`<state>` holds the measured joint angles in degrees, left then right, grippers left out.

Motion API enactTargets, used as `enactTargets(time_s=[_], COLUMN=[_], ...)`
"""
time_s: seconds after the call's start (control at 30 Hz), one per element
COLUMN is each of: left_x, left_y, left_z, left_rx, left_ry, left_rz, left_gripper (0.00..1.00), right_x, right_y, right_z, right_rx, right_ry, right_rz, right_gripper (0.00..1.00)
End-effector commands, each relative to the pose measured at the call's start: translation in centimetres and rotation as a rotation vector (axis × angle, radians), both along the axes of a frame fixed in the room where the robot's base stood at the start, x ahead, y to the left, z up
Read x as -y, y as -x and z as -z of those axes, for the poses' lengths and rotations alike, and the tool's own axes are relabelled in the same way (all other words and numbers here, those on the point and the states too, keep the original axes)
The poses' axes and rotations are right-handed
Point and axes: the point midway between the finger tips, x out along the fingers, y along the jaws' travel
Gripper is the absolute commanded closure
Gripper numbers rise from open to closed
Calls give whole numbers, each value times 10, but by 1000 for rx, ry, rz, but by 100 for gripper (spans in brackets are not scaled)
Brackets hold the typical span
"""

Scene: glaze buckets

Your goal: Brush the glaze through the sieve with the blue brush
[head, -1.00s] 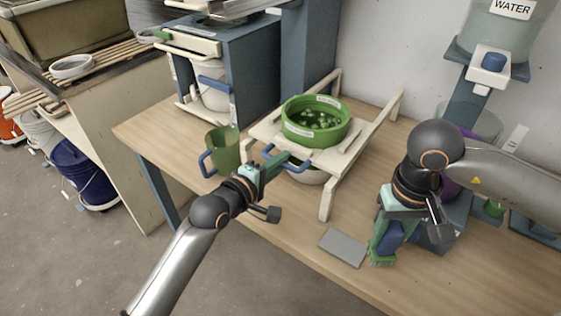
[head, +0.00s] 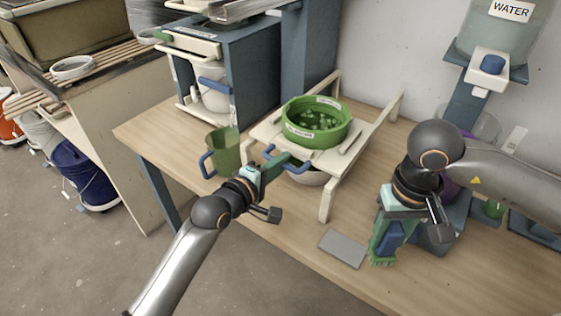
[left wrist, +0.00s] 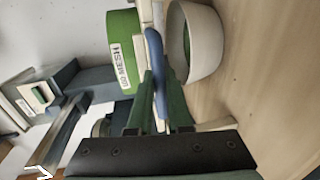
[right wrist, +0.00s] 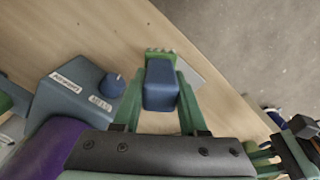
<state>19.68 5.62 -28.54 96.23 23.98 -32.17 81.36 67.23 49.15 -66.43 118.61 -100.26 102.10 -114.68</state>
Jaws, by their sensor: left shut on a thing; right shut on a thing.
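The round green sieve (head: 328,135) holds wet green lumps and sits on a pale wooden rack (head: 326,200). A light bowl (head: 308,177) stands beneath it; in the left wrist view the bowl (left wrist: 205,40) has some green inside. My left gripper (head: 281,163) is shut on the sieve's blue handle (left wrist: 156,70) at the sieve's near side. My right gripper (head: 387,232) is shut on the blue brush (right wrist: 160,85), above the table to the right of the rack. Its green bristles (head: 382,261) point down, away from the sieve. Whether they touch the table is unclear.
A green jug (head: 223,150) with a blue handle stands left of the rack. A grey flat plate (head: 343,248) lies near the table's front edge. A labelled blue device with a knob (right wrist: 75,95) is beside the right gripper. A water tank (head: 508,30) is at the back right.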

Motion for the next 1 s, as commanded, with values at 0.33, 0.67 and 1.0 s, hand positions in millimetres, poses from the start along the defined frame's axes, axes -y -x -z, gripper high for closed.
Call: enactTargets(time_s=[0.33,0.67,1.0], left_x=[3,3,-1], left_y=[-4,-4,1], left_z=[1,0,-1], left_rx=[-3,-2,-1], left_ry=[-1,0,0], left_rz=[0,0,0], left_gripper=[100,53,53], right_x=[0,0,0], right_y=[0,0,0], right_z=[-10,-10,-11], right_rx=[0,0,1], right_ry=[0,0,0], right_rz=[0,0,0], right_gripper=[100,100,100])
